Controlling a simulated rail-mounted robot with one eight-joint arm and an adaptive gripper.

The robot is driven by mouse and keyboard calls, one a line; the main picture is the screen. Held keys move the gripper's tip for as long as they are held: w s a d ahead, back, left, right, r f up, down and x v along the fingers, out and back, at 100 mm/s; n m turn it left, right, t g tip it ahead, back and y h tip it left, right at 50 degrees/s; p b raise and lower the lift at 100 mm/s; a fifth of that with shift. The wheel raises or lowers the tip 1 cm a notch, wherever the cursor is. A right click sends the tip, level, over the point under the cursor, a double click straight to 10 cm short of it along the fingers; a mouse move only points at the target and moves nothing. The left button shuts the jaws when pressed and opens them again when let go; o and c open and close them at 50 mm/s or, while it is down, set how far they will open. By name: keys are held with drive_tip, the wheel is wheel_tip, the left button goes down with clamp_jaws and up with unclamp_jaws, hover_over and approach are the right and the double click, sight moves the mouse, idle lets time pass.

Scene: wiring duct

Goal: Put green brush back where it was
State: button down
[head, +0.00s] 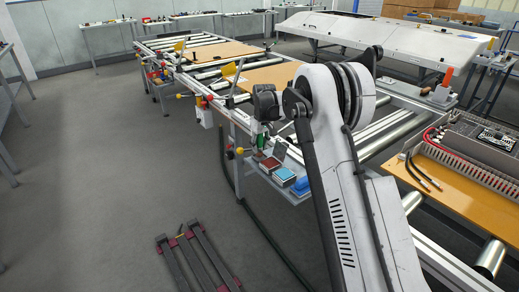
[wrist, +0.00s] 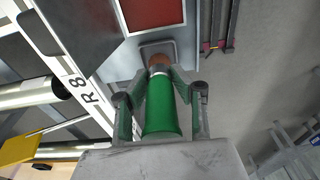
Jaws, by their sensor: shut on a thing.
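The green brush (wrist: 162,112) is held between the two fingers of my gripper (wrist: 160,84) in the wrist view. Its green handle is nearest the camera, then a pale ferrule and a brown tip pointing away. The tip is over or at a small grey square piece (wrist: 170,46) on a grey shelf; I cannot tell whether they touch. In the head view the brush (head: 261,141) shows as a small green shape below my dark wrist, by the side shelf (head: 296,197). My gripper is partly hidden there.
The shelf carries a reddish box (head: 271,164), a light-blue box (head: 284,176) and a blue item (head: 303,185) close by. A roller conveyor (head: 380,135) runs beside it. Yellow and red knobs (head: 235,152) stick out at the left. Open floor lies left.

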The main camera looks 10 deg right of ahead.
drive_tip(key=shift+f, duration=0.35)
drive_tip(key=shift+f, duration=0.2)
drive_tip(key=c, duration=1.5)
unclamp_jaws()
drive_tip(key=shift+r, duration=0.15)
